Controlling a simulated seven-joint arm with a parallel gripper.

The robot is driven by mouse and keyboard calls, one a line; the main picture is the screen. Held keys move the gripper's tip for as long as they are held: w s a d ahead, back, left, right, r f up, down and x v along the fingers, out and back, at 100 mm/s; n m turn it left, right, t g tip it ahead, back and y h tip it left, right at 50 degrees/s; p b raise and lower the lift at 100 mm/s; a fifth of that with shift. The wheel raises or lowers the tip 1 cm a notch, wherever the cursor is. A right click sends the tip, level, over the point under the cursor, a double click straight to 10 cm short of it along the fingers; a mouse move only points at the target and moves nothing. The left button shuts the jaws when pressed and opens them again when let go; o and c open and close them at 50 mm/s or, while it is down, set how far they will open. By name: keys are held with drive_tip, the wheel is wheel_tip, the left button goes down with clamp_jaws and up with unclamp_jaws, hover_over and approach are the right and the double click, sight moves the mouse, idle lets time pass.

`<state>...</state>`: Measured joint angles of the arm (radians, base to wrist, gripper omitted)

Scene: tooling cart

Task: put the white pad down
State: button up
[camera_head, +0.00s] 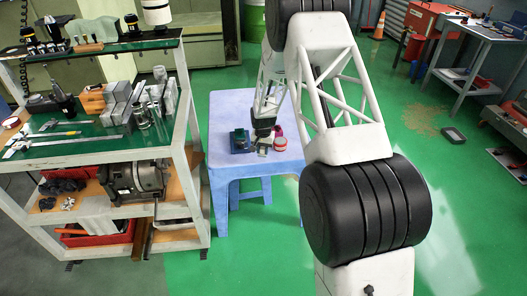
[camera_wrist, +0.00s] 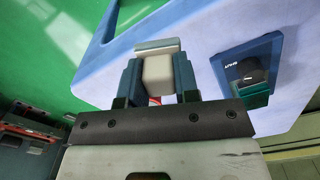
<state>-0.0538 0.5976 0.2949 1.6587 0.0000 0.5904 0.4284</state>
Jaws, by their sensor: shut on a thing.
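The white pad (camera_wrist: 157,72) is a pale block between the two fingers of my gripper (camera_wrist: 158,80) in the wrist view. My gripper is shut on it. In the head view my gripper (camera_head: 263,138) is low over the light blue table (camera_head: 229,108), with the pale end of the pad (camera_head: 262,151) just below it. I cannot tell whether the pad touches the table top.
A dark blue box (camera_head: 239,140) stands on the table, left of my gripper in the head view; the wrist view shows it at right (camera_wrist: 233,57). A red and white round item (camera_head: 280,144) sits close on the right. The table's back is clear. A loaded cart (camera_head: 192,130) stands left.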

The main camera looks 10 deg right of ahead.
drive_tip(key=s+d+f, duration=0.1)
drive_tip(key=s+d, duration=0.1)
drive_tip(key=s, duration=0.4)
drive_tip(key=shift+d+f, duration=0.1)
drive_tip(key=w, duration=0.5)
drive_tip(key=w+f, duration=0.1)
drive_tip(key=w, duration=0.9)
drive_tip(key=shift+a+f, duration=0.2)
drive_tip(key=shift+w, duration=0.1)
drive_tip(key=shift+w, duration=0.25)
drive_tip(key=shift+w+f, duration=0.1)
drive_tip(key=shift+f, duration=1.7)
drive_tip(key=shift+f, duration=0.15)
